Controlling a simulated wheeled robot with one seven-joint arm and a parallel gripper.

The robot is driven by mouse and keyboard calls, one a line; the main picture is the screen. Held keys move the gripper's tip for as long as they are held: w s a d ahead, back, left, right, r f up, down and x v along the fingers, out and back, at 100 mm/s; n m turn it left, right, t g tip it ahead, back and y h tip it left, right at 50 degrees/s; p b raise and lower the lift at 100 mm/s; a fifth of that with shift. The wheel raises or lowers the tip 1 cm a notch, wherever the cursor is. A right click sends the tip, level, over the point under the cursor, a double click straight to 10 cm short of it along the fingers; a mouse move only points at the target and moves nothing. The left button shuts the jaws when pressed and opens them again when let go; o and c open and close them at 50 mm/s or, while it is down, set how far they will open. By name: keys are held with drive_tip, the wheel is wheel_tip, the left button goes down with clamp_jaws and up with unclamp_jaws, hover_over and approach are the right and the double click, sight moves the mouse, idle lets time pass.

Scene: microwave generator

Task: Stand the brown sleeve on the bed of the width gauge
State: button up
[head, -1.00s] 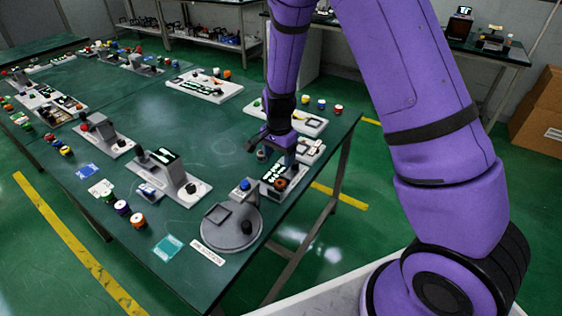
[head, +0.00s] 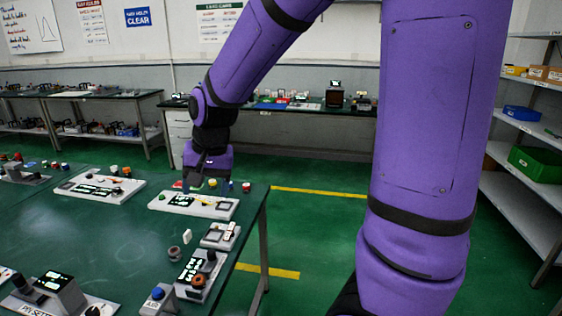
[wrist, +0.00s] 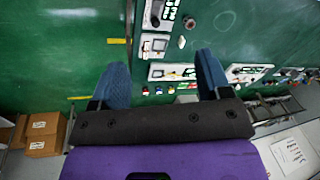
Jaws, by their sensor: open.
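My gripper (head: 206,178) is raised above the far right part of the green bench, near a flat light-grey unit with a display. In the wrist view my gripper (wrist: 162,76) has its two blue fingers wide apart with nothing between them. A short grey-brown ring-shaped piece (head: 174,254) stands on the bench, left of a small display unit (head: 194,270). I cannot tell for sure whether this piece is the brown sleeve. An orange-brown ring (head: 198,281) sits on that display unit. I cannot tell which unit is the width gauge.
The flat unit (head: 193,205) lies at the bench's far right, with several coloured pieces behind it. A small white unit (head: 219,235) stands near the right edge. A blue-topped unit (head: 157,297) is at the front. The bench's middle (head: 120,230) is mostly clear.

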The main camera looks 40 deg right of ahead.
drive_tip(key=s+d+r+n+t, duration=0.1)
drive_tip(key=s+r+n, duration=0.1)
drive_tip(key=s, duration=0.4)
drive_tip(key=s+d+r+n+t, duration=0.1)
drive_tip(key=s+r+n, duration=0.1)
drive_tip(key=s+r, duration=0.3)
drive_tip(key=s+d+r+n+t+h, duration=0.1)
drive_tip(key=s+r, duration=0.3)
drive_tip(key=s, duration=0.4)
drive_tip(key=shift+s+d+n, duration=0.4)
drive_tip(key=shift+d+n, duration=0.1)
drive_tip(key=shift+n, duration=0.1)
